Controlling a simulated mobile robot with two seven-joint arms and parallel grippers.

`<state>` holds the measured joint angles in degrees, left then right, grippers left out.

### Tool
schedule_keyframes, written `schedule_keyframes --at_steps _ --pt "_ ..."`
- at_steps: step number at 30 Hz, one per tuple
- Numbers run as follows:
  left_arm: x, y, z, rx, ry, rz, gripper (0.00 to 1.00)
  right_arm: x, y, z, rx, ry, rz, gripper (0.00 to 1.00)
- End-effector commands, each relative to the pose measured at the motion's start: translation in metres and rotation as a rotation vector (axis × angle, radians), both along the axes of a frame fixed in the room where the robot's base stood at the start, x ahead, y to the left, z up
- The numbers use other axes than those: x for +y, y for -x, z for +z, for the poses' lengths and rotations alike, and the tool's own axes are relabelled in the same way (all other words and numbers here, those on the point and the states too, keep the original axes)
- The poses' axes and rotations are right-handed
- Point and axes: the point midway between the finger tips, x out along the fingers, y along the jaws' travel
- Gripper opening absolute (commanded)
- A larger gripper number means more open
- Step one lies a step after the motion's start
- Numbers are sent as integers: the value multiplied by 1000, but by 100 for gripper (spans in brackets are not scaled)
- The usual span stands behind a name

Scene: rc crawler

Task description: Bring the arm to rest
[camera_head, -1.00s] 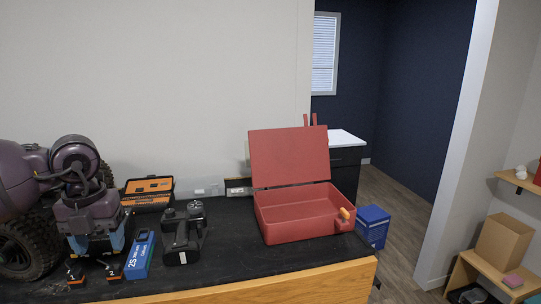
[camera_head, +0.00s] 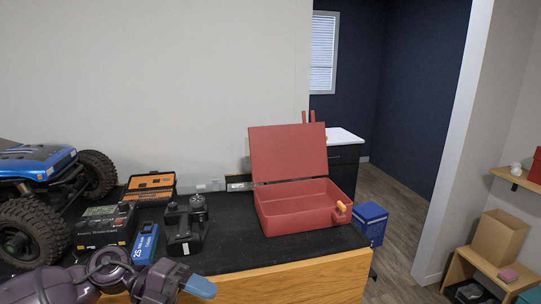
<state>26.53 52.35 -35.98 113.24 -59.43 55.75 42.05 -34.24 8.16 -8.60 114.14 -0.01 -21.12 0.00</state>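My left arm enters at the bottom left of the head view, low in front of the bench's front edge. Its gripper (camera_head: 198,285) points to the right, and a blue fingertip shows at its end. Only one fingertip can be made out, so its opening cannot be told. I see nothing held in it. The gripper is apart from the items on the bench, below and in front of them. My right gripper is not in view.
On the black bench top (camera_head: 228,240) stand a blue crawler (camera_head: 35,160), a black charger (camera_head: 104,225), a blue battery pack (camera_head: 146,243), a black device (camera_head: 186,225), an orange-black case (camera_head: 150,186) and an open red box (camera_head: 300,207).

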Motion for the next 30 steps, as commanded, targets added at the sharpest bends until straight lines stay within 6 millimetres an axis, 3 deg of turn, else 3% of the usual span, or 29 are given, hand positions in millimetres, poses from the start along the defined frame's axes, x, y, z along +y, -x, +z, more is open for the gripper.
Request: schedule_keyframes --at_steps 3,6,11,14,18,22,26,30 --pt "-15 2 -2 72 233 137 60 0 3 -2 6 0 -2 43" --pt "-16 -3 -4 130 400 281 60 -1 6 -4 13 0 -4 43" --pt "-1 -14 -19 240 613 560 60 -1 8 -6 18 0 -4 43" --pt "17 -19 -38 321 711 756 60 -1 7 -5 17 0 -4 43" --pt "51 -18 -78 451 795 1053 60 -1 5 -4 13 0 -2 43" --pt "85 -3 -127 594 820 1333 60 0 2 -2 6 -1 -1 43" --pt "116 29 -183 759 794 1604 60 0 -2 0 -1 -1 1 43" --pt "139 74 -235 932 726 1832 60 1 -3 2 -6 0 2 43"
